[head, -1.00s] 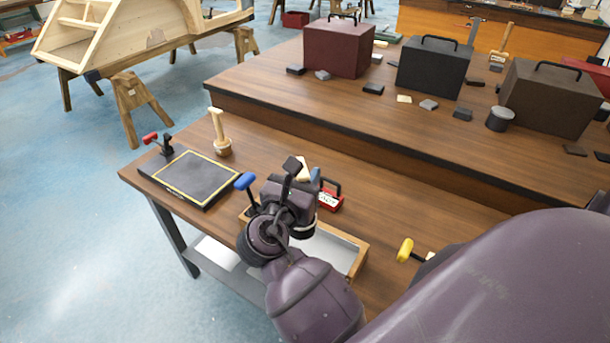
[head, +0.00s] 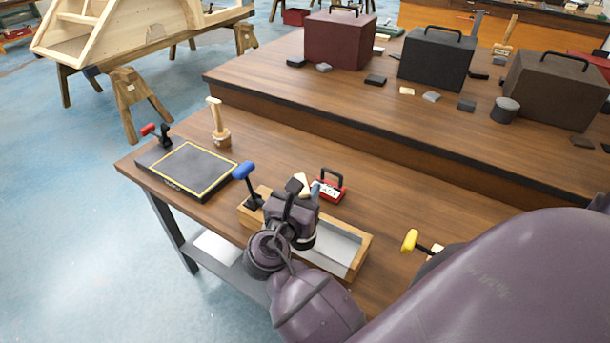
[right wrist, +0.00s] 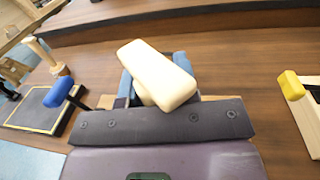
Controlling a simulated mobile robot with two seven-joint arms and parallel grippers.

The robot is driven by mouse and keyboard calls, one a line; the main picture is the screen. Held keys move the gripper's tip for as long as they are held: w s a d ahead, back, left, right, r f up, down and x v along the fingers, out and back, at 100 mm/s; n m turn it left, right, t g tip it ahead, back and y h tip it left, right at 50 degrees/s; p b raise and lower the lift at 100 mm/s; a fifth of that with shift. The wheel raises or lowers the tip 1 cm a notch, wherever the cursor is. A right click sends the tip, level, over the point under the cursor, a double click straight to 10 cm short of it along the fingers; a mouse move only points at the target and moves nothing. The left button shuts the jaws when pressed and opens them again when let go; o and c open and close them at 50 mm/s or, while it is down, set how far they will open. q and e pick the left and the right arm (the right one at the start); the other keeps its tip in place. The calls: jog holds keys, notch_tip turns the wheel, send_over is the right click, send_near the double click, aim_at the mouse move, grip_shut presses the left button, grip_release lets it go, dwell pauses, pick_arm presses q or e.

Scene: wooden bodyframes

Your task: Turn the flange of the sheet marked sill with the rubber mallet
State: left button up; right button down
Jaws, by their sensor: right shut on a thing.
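My right gripper (head: 306,192) is above the back edge of a wooden tray (head: 366,254). In the right wrist view its blue fingers are shut on a cream rounded block (right wrist: 157,74) that looks like a mallet head, with a stub below it. The block shows only as a small pale piece in the head view (head: 302,182). A grey sheet (head: 335,247) lies in the tray, partly hidden by my arm. No sill marking is readable. A dark plate with a yellow border (head: 188,166) lies at the left. My left gripper is not in view.
A blue-handled clamp (head: 244,171) stands at the tray's left end, and a red-handled one (head: 157,133) behind the plate. A pale-handled tool (head: 217,120) stands upright in a wooden base. A yellow-ended tool (head: 410,241) lies right.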

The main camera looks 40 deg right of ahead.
notch_tip(320, 180, down, 2)
jog(key=shift+f, duration=0.1)
jog(key=shift+r, duration=0.25)
pick_arm(q)
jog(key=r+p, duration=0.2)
jog(key=p, duration=0.1)
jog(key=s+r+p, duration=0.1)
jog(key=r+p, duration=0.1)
jog(key=p, duration=0.1)
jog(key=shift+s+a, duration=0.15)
pick_arm(e)
notch_tip(320, 180, up, 9)
jog(key=shift+f, duration=0.15)
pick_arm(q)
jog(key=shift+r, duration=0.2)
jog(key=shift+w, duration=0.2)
